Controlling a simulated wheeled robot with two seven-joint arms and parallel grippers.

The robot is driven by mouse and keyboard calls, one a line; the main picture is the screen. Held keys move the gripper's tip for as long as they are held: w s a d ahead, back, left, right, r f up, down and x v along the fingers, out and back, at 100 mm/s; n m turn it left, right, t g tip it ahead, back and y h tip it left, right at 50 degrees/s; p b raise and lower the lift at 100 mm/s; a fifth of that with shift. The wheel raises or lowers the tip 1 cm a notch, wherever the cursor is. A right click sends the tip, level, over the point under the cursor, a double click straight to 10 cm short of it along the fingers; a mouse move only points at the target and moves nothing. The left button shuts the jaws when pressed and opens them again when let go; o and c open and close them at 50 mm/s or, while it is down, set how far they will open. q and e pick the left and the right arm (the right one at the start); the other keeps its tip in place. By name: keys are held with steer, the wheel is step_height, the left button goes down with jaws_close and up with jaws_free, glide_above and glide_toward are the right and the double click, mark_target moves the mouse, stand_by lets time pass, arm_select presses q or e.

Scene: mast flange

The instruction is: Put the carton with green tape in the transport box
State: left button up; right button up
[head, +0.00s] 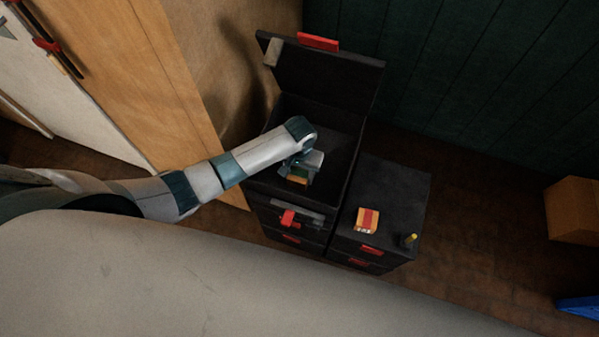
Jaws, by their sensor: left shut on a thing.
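The transport box (340,188) is black, and its hinged lid (330,72) stands open at the back. My left arm reaches in from the left, and my left gripper (301,172) points down over the near part of the box's opening. It is shut on a small orange-brown carton with green tape (299,179), partly hidden by the gripper. I cannot tell how far the carton is above the box floor or rim. The visible inside of the box looks dark and empty. My right gripper is not in view.
A closed black box (395,190) stands to the right; a carton with red tape (367,220) and a small yellow-tipped item (410,240) lie on top. A wooden panel (150,70) is at left. An orange-brown box (575,210) stands at far right, with clear floor between.

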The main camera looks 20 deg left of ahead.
mark_target(299, 173)
arm_select(q)
steer(key=shift+f, duration=0.2)
steer(key=o, duration=1.2)
step_height(299, 173, up, 12)
steer(key=shift+r+b, duration=0.2)
steer(key=shift+b, duration=0.4)
